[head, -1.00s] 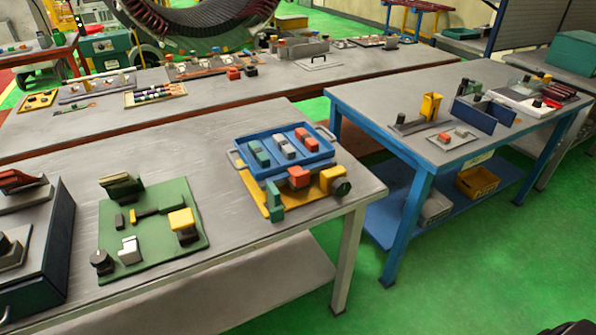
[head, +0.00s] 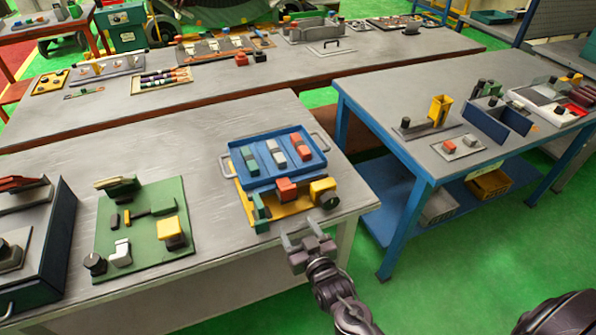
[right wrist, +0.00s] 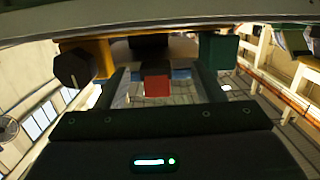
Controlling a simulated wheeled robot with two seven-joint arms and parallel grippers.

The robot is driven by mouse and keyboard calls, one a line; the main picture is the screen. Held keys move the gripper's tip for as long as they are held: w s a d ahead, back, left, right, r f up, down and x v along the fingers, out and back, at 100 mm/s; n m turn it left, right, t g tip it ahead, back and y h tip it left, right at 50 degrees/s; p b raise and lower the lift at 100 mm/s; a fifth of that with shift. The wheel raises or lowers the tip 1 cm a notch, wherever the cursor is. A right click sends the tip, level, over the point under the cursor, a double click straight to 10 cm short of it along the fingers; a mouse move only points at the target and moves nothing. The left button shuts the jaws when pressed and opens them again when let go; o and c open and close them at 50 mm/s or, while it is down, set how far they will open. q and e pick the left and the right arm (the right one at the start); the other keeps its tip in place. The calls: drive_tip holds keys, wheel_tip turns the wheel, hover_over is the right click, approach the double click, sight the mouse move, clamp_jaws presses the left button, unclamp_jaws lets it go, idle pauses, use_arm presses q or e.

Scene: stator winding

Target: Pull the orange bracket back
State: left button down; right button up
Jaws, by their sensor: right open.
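The orange bracket (head: 286,189) appears as an orange-red block at the front edge of the blue tray (head: 262,181), above a yellow base plate (head: 291,207). A green block (head: 261,207) stands to its left and a yellow block with a dark knob (head: 323,190) to its right. My right gripper (head: 299,234) is open and empty at the table's front edge, just short of the bracket. In the right wrist view, an orange-red block (right wrist: 157,86) shows between the spread fingers (right wrist: 158,88), apart from both. My left gripper is not in view.
The blue tray holds green, grey and red blocks. A green board (head: 139,255) with several fixtures lies to the left, beside a dark box (head: 58,237). A blue-framed table (head: 440,100) stands to the right across a gap of green floor.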

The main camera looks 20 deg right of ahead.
drive_tip(key=t, duration=0.1)
approach(289, 190)
drive_tip(key=w, duration=0.3)
drive_tip(key=w+p, duration=0.2)
drive_tip(key=w, duration=0.4)
drive_tip(key=shift+w+a, duration=0.2)
drive_tip(key=shift+w, duration=0.05)
drive_tip(key=shift+w+f, duration=0.1)
drive_tip(key=shift+w, duration=0.55)
